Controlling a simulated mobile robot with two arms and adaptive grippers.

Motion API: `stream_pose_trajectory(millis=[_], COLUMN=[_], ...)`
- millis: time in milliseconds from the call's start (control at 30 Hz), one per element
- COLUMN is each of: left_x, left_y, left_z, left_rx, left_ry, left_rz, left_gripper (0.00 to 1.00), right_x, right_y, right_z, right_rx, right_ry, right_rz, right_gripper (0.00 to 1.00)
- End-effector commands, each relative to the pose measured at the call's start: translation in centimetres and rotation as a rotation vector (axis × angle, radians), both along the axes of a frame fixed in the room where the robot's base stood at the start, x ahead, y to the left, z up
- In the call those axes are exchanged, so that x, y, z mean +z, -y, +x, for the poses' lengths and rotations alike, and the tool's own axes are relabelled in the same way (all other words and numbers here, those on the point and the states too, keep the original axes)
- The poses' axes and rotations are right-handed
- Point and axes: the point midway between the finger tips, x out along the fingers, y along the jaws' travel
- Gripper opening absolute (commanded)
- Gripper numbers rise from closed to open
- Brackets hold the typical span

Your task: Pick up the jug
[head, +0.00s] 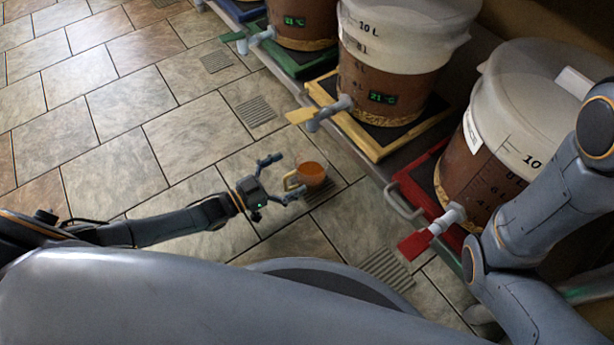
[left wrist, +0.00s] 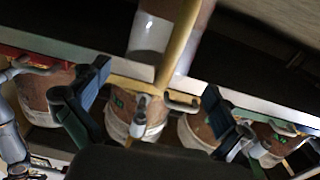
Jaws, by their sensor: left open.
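The jug (head: 312,174) looks orange with a pale yellow handle (head: 290,181) on its left side. It sits near the middle of the head view, in front of the buckets. My left gripper (head: 290,176) is open, its two fingers spread on either side of the handle; I cannot tell whether they touch it. In the left wrist view the jug (left wrist: 152,33) shows at the top, its yellow handle (left wrist: 177,42) running down between the open fingers (left wrist: 156,86). What supports the jug is not clear. My right arm is at the right; its gripper is out of view.
Ferment buckets stand in a row: one on a yellow-edged tray (head: 374,152), one on a red tray (head: 420,190), another by a green tray (head: 288,62). Their taps (head: 440,219) stick out toward the aisle. The tiled floor (head: 130,105) at the left is clear.

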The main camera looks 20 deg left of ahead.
Motion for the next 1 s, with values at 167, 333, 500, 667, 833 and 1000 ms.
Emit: stream_pose_trajectory(millis=[167,333,500,667,833,1000], left_x=[-0.5,-0.3,0.0,0.0,0.0,0.0], left_y=[1.5,2.9,3.4,3.4,3.4,3.4], left_z=[1.5,3.2,3.7,3.7,3.7,3.7], left_rx=[-0.001,0.000,0.000,0.000,0.001,0.001], left_ry=[0.004,0.004,0.001,0.000,0.000,0.000], left_rz=[-0.003,-0.003,-0.002,-0.001,-0.001,-0.001], left_gripper=[1.00,1.00,1.00,1.00,0.67,0.33], right_x=[-2.3,-3.7,-3.9,-3.8,-3.8,-3.8], right_y=[0.0,0.0,0.0,0.0,0.0,0.0], right_z=[0.0,0.0,0.0,0.0,0.0,0.0], right_rx=[0.000,0.000,0.000,0.000,0.000,-0.001], right_ry=[0.000,0.000,0.000,0.000,0.000,-0.001], right_rz=[-0.001,-0.001,-0.001,-0.001,-0.001,-0.001], right_gripper=[0.00,0.00,0.00,0.00,0.00,0.00])
